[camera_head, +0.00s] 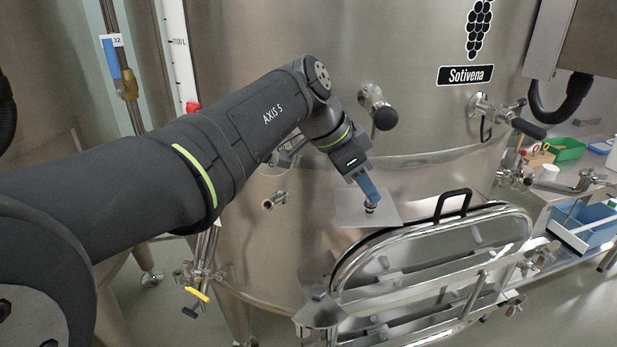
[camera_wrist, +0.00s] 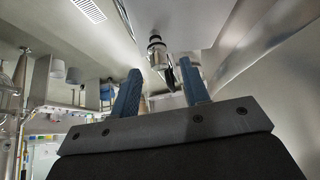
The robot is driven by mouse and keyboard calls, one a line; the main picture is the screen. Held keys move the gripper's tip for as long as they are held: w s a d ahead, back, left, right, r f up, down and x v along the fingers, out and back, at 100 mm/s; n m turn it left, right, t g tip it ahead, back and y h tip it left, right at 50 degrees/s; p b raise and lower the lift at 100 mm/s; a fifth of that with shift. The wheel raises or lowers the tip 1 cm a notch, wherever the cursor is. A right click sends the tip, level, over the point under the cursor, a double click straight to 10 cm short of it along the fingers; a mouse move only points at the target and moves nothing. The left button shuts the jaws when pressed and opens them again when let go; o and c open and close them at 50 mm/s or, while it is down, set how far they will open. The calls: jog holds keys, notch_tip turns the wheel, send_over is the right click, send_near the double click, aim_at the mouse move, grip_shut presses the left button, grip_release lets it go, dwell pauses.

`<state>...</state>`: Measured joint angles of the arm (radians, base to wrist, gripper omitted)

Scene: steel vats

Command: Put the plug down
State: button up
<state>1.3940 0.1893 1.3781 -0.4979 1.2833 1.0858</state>
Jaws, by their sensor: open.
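The plug (camera_head: 370,208) is a small metal piece with a dark band. It stands on a pale, flat plate (camera_head: 348,212) in front of the vat. In the wrist view the plug (camera_wrist: 156,50) shows against the pale plate surface at the top, beyond the fingertips. My gripper (camera_head: 371,196) has blue fingers and is right at the plug in the head view. In the wrist view my gripper (camera_wrist: 160,70) has its fingers spread apart, with the plug in line with the gap between them. Whether a finger touches the plug is hard to tell.
Just below and right of the plate is the vat's oval door (camera_head: 430,255) with a black handle (camera_head: 453,205). A valve with a black knob (camera_head: 384,117) juts from the vat above. A bench with a green bin (camera_head: 566,149) stands at the right.

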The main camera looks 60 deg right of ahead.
jog(key=v, duration=1)
jog(key=shift+s, duration=0.1)
jog(key=x, duration=1.1)
jog(key=shift+f, duration=0.25)
jog(key=shift+s+d+r, duration=0.1)
jog(key=shift+s+d, duration=0.05)
jog(key=shift+d, duration=0.05)
jog(key=shift+w+a+r, duration=0.25)
jog(key=shift+w+a, duration=0.15)
jog(key=shift+w, duration=0.1)
jog(key=shift+w+a+r, duration=0.25)
jog(key=shift+w+a, duration=0.2)
jog(key=shift+w, duration=0.05)
jog(key=shift+w+a, duration=0.25)
jog(key=shift+a, duration=0.05)
